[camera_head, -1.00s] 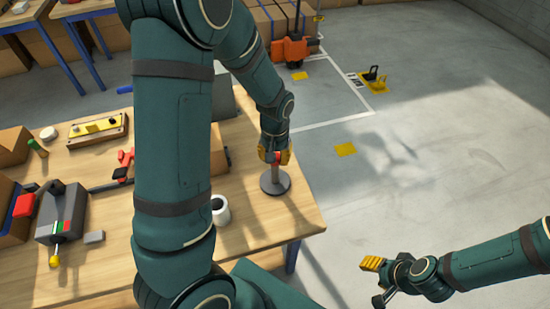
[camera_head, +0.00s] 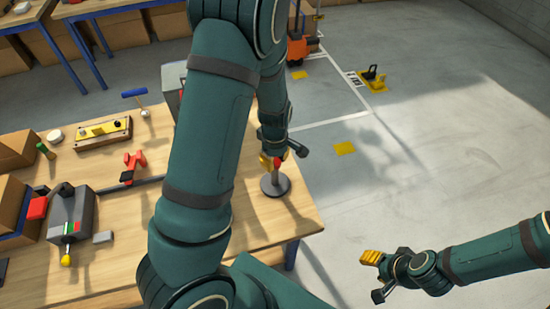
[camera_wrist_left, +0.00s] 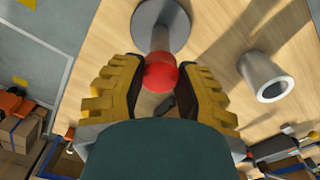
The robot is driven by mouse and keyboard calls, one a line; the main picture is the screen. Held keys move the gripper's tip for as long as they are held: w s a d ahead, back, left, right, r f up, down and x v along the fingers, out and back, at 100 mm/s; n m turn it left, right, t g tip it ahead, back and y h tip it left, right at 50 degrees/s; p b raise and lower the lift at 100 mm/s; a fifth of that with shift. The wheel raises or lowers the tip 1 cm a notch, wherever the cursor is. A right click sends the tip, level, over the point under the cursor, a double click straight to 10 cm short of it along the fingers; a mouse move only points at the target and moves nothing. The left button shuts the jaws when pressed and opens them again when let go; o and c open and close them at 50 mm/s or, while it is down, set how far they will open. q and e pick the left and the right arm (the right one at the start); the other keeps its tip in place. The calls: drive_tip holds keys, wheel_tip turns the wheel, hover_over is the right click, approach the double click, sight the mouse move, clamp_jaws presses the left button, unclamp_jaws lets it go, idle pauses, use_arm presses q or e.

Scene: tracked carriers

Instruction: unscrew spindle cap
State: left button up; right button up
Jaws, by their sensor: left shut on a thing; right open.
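The spindle is a grey post on a round dark base (camera_head: 275,186), upright near the table's right edge. Its red cap (camera_head: 277,163) sits at the top of the post. My left gripper (camera_head: 271,162) is at the cap. In the left wrist view, the left gripper (camera_wrist_left: 160,75) has its yellow-backed fingers on either side of the red cap (camera_wrist_left: 161,73), shut on it, with the grey base (camera_wrist_left: 163,20) beyond. Whether cap and post are still joined I cannot tell. My right gripper (camera_head: 376,277) is open and empty, over the floor at lower right.
A hollow grey cylinder (camera_wrist_left: 264,76) stands near the spindle in the wrist view; my arm hides it in the head view. The wooden table (camera_head: 130,215) also holds a grey vise-like block (camera_head: 72,215), a red clamp (camera_head: 134,162) and a blue-handled tool (camera_head: 135,93).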

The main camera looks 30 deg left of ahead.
use_arm(q)
drive_tip(key=n+p, duration=0.1)
drive_tip(key=n, duration=0.2)
drive_tip(key=shift+s+r+n+p, duration=0.1)
drive_tip(key=shift+r+n+p, duration=0.05)
drive_tip(key=shift+n+p, duration=0.2)
drive_tip(key=shift+n, duration=0.85)
drive_tip(key=o, duration=1.1)
drive_tip(key=shift+f, duration=0.2)
use_arm(e)
wheel_tip(320, 180, up, 3)
drive_tip(key=shift+f, duration=0.1)
